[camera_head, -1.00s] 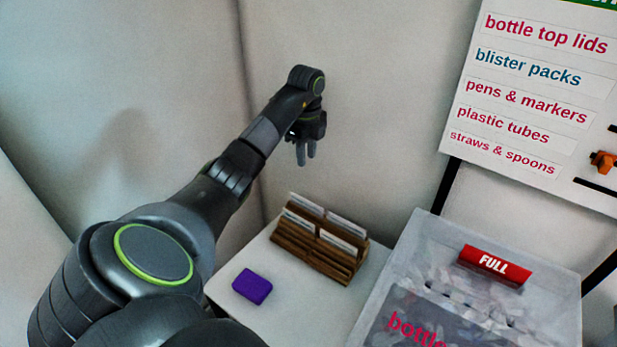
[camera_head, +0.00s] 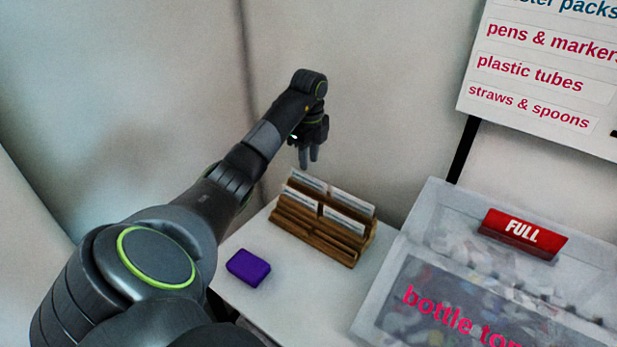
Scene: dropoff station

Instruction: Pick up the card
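White cards (camera_head: 349,201) stand in rows in a wooden card holder (camera_head: 314,239) on a white table, at the centre of the head view. The cards lean back slightly in the slots. My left gripper (camera_head: 308,160) points down above the back left of the holder, apart from the cards. Its two fingers show a narrow gap between them, with nothing held. My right gripper is not in view.
A purple block (camera_head: 248,267) lies on the white table (camera_head: 290,300) left of the holder. Walls rise close behind. A labelled board (camera_head: 545,75) hangs at upper right.

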